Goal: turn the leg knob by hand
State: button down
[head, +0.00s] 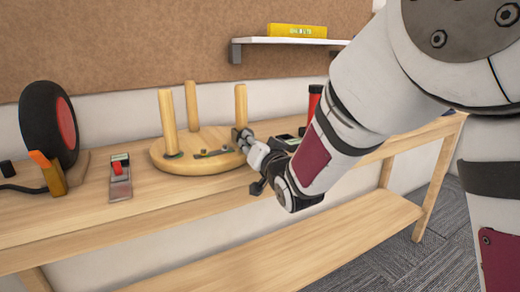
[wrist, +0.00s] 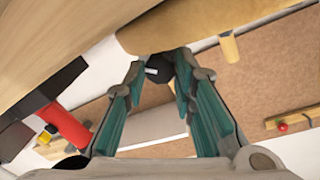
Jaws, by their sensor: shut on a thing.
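A round wooden stool (head: 200,165) lies upside down on the workbench, its seat flat and three pale legs standing up. The left leg (head: 166,122), the back leg (head: 192,103) and the right leg (head: 241,105) all show. My gripper (head: 241,137) reaches in from the right to the seat's right edge, by the foot of the right leg. In the wrist view my gripper (wrist: 160,72) has its fingertips closed on a dark knob (wrist: 157,65) beside the seat edge (wrist: 185,25). In the head view the gripper hides the knob.
A black wheel with a red hub (head: 50,125), an orange-yellow block (head: 50,173) and a metal tool with a red part (head: 119,178) stand left of the stool. A red object (head: 314,101) is behind my arm. The bench front (head: 150,215) is clear. A wall shelf (head: 290,41) holds a yellow box (head: 297,31).

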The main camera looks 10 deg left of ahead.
dwell(0.3)
jog(key=c, duration=1.3)
grip_release()
jog(key=v, duration=1.2)
